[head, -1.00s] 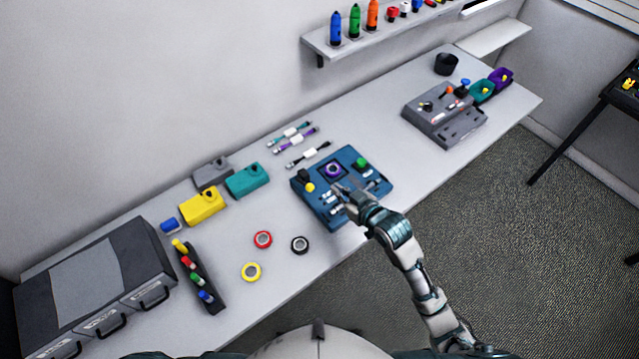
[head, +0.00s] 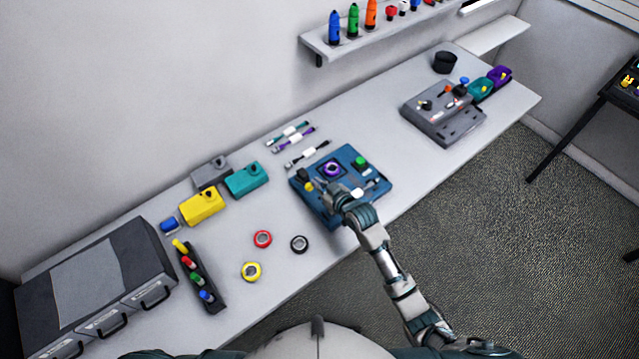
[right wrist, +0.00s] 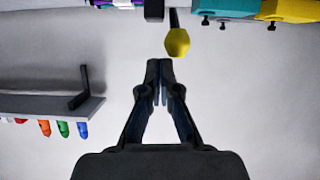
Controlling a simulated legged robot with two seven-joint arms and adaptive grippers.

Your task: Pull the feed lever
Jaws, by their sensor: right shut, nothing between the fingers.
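The blue machine (head: 373,196) sits on the bench in the middle of the head view. A lever with a yellow knob (head: 309,187) stands at its left side, by a black block (head: 302,174). I take this to be the feed lever. My right gripper (head: 329,190) is over the machine, just right of the knob. In the right wrist view its fingers (right wrist: 160,64) are together and empty. The yellow knob (right wrist: 177,43) shows just beyond the fingertips on a dark stem, seemingly apart from them. The hand hides part of the machine's front. My left gripper is not in view.
The machine also has a purple ring (head: 333,169) and a green button (head: 361,162). A grey machine (head: 437,118) stands at the right. Bare bench lies between the two machines.

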